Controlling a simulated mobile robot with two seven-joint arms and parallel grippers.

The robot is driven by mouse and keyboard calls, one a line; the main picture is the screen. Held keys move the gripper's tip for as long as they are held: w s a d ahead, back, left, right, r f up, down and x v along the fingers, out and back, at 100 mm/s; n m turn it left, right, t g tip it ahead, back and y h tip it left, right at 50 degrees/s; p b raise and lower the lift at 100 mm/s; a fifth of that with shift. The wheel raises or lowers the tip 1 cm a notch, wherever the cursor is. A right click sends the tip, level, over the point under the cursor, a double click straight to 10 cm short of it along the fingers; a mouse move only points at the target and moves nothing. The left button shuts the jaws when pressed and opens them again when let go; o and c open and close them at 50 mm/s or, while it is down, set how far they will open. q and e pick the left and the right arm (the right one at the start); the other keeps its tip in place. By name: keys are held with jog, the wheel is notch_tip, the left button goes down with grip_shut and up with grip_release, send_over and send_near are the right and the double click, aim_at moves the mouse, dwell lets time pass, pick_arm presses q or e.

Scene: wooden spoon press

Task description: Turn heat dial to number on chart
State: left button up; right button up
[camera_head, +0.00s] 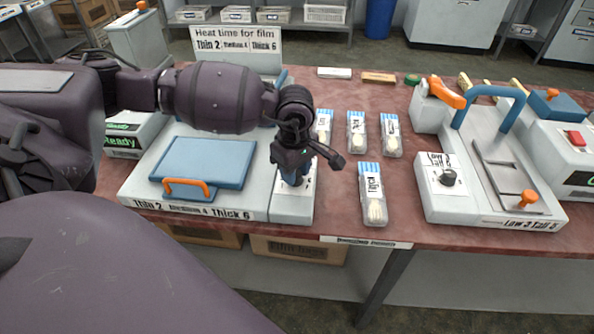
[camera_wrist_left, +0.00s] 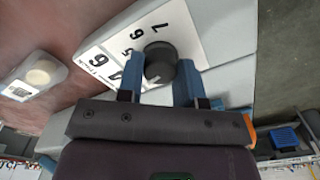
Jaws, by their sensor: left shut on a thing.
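My left gripper (camera_head: 293,165) is over the dial panel (camera_head: 295,206) at the right end of the white heat machine (camera_head: 240,206). In the left wrist view its blue fingers (camera_wrist_left: 158,80) are on either side of the black dial (camera_wrist_left: 161,60) and shut on it. In the head view the gripper hides the dial. The chart (camera_head: 237,41) reads Heat time for film, Thin 2, Medium 4, Thick 6. My right gripper is not in view.
A clear pack (camera_head: 374,197), its label seemingly reading Thick, lies right of the machine. Several similar packs (camera_head: 357,133) lie behind. A blue plate (camera_head: 205,160) with an orange handle tops the machine. A second machine (camera_head: 492,180) with a blue handle stands at right.

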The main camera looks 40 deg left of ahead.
pick_arm(q)
jog(key=m+b, duration=0.1)
jog(key=m, duration=0.3)
jog(key=shift+m, duration=0.3)
jog(key=m+b, duration=0.1)
jog(key=m, duration=0.1)
jog(key=shift+f+m, duration=0.1)
jog(key=shift+m, duration=0.2)
jog(key=shift+m+b, duration=0.4)
jog(key=shift+m, duration=0.1)
jog(key=m+b, duration=0.1)
jog(key=m, duration=0.3)
jog(key=shift+m+b, duration=0.3)
jog(key=shift+b, duration=0.05)
jog(key=m+b, duration=0.1)
jog(key=m, duration=0.2)
jog(key=shift+m, duration=0.4)
jog(key=shift+m+b, duration=0.5)
jog(key=shift+m, duration=0.3)
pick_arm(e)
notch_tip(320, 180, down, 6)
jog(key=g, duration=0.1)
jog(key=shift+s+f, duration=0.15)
pick_arm(q)
jog(key=shift+r, duration=0.2)
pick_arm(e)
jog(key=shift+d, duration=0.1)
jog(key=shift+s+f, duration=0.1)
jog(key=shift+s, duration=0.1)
